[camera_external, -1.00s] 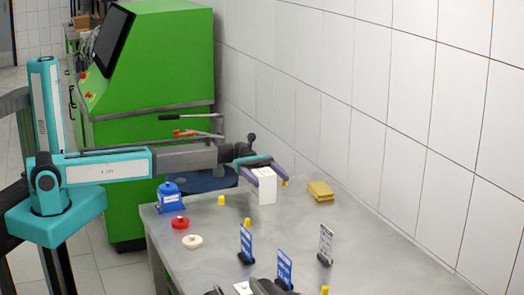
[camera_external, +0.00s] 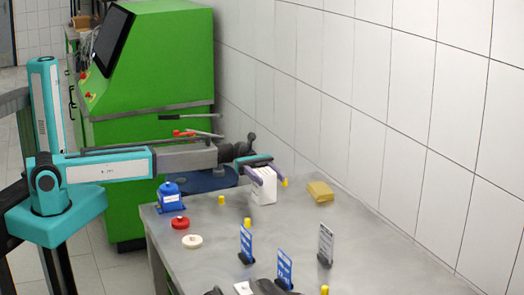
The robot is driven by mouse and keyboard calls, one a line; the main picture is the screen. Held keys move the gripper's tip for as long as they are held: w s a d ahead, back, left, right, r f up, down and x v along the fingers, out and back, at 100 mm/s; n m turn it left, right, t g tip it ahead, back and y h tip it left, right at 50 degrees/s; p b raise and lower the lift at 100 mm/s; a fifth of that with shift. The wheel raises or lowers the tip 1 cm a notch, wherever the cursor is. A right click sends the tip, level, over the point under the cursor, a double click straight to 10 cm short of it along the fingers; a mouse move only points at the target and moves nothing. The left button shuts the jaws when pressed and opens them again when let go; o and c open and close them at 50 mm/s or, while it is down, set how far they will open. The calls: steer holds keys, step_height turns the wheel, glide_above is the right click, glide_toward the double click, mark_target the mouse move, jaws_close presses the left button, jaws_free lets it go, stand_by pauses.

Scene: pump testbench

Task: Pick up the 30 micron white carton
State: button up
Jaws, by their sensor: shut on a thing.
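The white carton (camera_external: 265,191) is upright at the back of the grey table (camera_external: 365,245). My gripper (camera_external: 266,178) reaches over it from the left, with its purple fingers around the carton's upper part. The gripper is shut on the carton. Any print on the carton is too small to read, and I cannot tell whether its bottom touches the table.
A yellow-brown block (camera_external: 320,191) lies right of the carton. A blue container (camera_external: 170,197), a red disc (camera_external: 180,223) and a cream disc (camera_external: 192,241) are at the left. Several sign cards (camera_external: 285,267) stand in front. A tiled wall (camera_external: 385,120) borders the right.

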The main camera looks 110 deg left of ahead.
steer(key=shift+r, duration=0.15)
steer(key=s+d+r+b, duration=0.1)
steer(key=s+d+r, duration=0.1)
steer(key=s, duration=0.5)
steer(key=s+d+r+b, duration=0.2)
steer(key=s+d, duration=0.2)
steer(key=s, duration=0.3)
steer(key=shift+s+d+r, duration=0.3)
steer(key=shift+d+r, duration=0.05)
steer(key=shift+d, duration=0.05)
stand_by(0.8)
